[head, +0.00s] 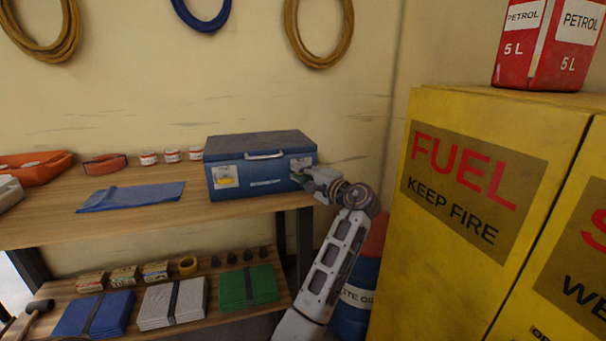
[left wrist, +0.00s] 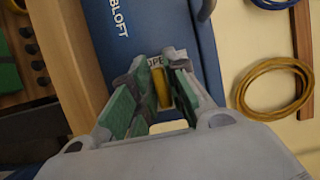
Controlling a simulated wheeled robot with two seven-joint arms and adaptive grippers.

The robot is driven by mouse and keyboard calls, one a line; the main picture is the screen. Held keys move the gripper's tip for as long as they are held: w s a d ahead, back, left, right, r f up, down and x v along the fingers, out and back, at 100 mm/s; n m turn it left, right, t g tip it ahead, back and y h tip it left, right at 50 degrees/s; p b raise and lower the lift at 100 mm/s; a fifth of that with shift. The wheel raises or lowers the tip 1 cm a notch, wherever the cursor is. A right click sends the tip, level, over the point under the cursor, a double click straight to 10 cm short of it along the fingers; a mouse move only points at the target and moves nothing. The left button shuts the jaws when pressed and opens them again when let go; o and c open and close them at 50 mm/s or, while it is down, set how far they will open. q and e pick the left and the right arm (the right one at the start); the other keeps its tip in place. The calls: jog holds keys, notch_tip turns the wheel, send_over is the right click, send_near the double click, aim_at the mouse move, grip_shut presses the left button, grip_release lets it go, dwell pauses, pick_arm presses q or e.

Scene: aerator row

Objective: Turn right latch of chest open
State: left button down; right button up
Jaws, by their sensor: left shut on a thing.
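The blue chest (head: 265,184), with a dark grey lid and a silver front handle, stands closed at the right end of the wooden bench. It fills the top of the left wrist view (left wrist: 150,32). My left gripper (head: 302,178) is at the right part of the chest's front. In the left wrist view, its green-padded fingers (left wrist: 160,72) are closed around the yellow right latch (left wrist: 162,90), which is partly hidden between them. A white label with partly covered lettering shows behind the latch. In the head view the gripper hides the latch. My right gripper is not in view.
A yellow fuel cabinet (head: 466,245) stands close to the right of my arm, with a red petrol can (head: 545,50) on top. A blue drum (head: 355,305) is behind my arm. A blue cloth (head: 130,196) lies left of the chest. The lower shelf holds folded stacks.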

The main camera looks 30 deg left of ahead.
pick_arm(q)
jog(key=shift+f, duration=0.1)
jog(key=c, duration=1.5)
grip_release()
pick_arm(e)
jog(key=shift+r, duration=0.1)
